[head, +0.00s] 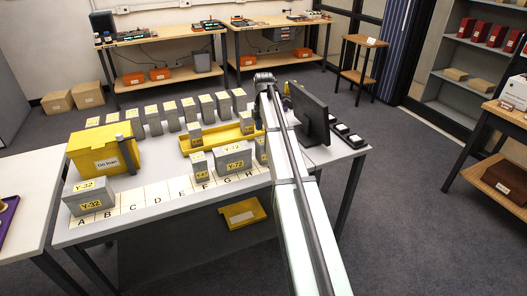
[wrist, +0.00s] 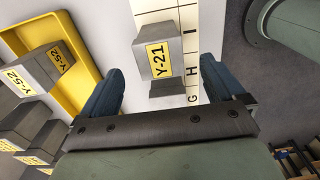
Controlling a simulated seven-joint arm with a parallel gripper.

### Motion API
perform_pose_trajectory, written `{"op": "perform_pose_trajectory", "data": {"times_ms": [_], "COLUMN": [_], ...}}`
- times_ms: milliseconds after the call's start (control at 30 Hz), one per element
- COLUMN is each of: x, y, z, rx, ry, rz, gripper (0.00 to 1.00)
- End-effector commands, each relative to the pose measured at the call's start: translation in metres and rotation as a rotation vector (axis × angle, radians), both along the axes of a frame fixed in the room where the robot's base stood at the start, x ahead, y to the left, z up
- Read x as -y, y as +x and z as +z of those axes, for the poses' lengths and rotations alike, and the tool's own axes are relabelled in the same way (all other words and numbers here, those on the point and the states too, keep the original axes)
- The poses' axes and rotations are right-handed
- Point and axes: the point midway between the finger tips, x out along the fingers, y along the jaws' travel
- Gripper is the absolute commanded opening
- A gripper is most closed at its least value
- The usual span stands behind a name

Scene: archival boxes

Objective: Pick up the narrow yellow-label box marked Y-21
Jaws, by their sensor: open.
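My gripper (wrist: 163,80) is open, with one blue finger on each side of the view. The box appears between and beyond the fingertips, and I see no contact. In the head view a narrow yellow-label box (head: 261,150) stands by my arm, partly covered by it; its marking is too small to read. My fingers are not clear in the head view.
A yellow tray (head: 205,143) holds grey boxes; a Y-52 box (wrist: 28,73) shows near it in the wrist view. Boxes marked Y-72 (head: 232,160) and Y-32 (head: 90,196) stand on the table. A yellow bin (head: 104,151) is left, a monitor (head: 309,113) right of my arm.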

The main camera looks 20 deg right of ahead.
Motion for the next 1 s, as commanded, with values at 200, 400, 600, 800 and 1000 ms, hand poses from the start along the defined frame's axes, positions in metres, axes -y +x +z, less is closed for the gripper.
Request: {"op": "perform_pose_trajectory", "data": {"times_ms": [200, 400, 600, 800, 1000], "x": [0.0, 0.0, -0.001, -0.002, -0.002], "y": [-0.001, 0.0, 0.0, 0.0, 0.0], "z": [-0.032, -0.042, -0.053, -0.079, -0.094], "rx": [-0.001, 0.001, -0.001, -0.001, 0.001], "ry": [0.0, 0.0, 0.0, 0.0, 0.0], "rz": [-0.001, -0.002, -0.002, -0.002, -0.002], "gripper": [0.96, 0.96, 0.96, 0.96, 0.96]}}
